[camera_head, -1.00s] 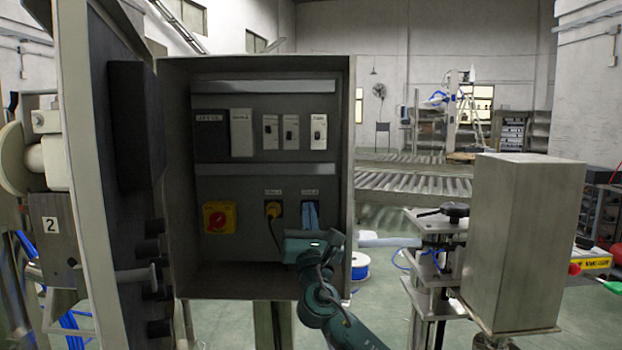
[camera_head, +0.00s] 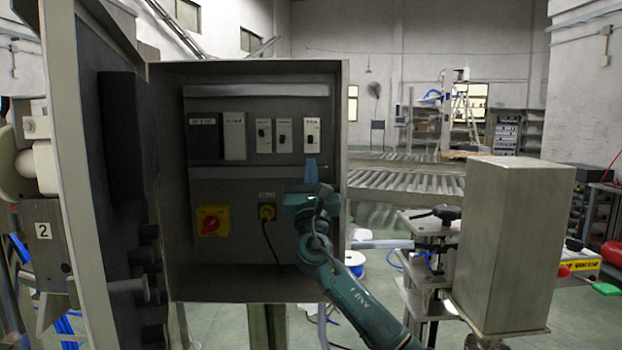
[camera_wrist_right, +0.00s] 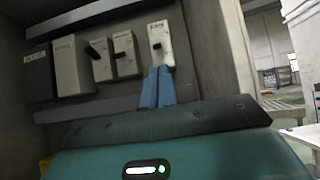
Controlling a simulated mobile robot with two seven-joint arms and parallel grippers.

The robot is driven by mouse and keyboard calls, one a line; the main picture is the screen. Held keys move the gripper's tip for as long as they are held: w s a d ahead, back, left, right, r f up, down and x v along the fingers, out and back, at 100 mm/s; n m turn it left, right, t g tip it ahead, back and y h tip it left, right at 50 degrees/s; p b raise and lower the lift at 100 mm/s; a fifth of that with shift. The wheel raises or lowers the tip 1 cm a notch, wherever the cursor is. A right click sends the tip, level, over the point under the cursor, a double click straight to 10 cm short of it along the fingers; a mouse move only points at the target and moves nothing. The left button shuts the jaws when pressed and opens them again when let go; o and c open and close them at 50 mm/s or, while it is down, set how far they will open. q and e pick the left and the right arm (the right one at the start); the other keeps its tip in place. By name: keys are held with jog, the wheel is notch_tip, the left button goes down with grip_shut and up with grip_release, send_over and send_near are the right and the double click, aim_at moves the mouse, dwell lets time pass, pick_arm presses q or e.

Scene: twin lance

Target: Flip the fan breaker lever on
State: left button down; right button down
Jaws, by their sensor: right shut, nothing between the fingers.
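The fan breaker (camera_head: 312,135) is the rightmost white switch in the upper row of the open grey cabinet (camera_head: 343,90). It also shows in the right wrist view (camera_wrist_right: 161,44), with a small dark lever in its slot. My right gripper (camera_head: 311,165) has blue fingers, shut and empty, pointing up just below the fan breaker. In the right wrist view the fingertips (camera_wrist_right: 157,72) appear at or just under the breaker's lower edge; I cannot tell if they touch. My left gripper is not in view.
Two similar breakers (camera_head: 264,135) (camera_head: 284,135) stand left of the fan breaker. A yellow switch with a red knob (camera_head: 211,221) and a plug with a black cable (camera_head: 266,212) are below. The open cabinet door (camera_head: 75,160) is at left. A metal box (camera_head: 520,235) stands at right.

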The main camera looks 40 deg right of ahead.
aim_at(310, 144)
jog(key=x, duration=0.4)
jog(key=shift+w+p, duration=0.1)
jog(key=shift+p, duration=0.25)
